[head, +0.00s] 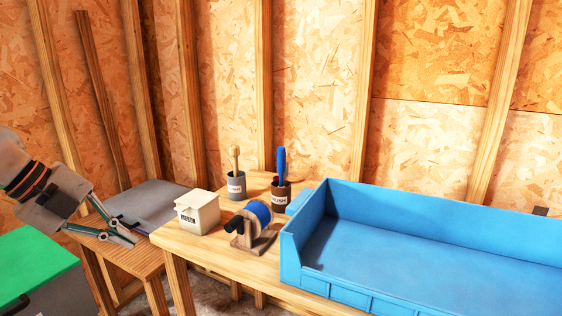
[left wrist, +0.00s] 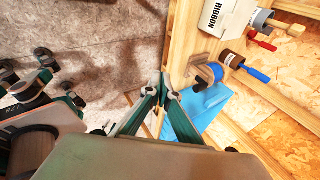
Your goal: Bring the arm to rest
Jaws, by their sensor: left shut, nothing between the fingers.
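My left gripper (head: 132,236) comes in from the left in the head view. Its fingers are closed together with nothing between them. It hangs in front of the lower wooden bench with the grey top (head: 150,203), left of the higher table; I cannot tell whether it touches anything. In the left wrist view the closed fingertips (left wrist: 165,82) point away from the camera.
The wooden table (head: 215,256) holds a white lidded box (head: 197,213), a grey cup (head: 236,186), a brown cup (head: 281,197) with a blue-handled tool, a blue spool on a wooden stand (head: 240,241) and a large blue tray (head: 430,237). A green surface (head: 35,262) lies at lower left.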

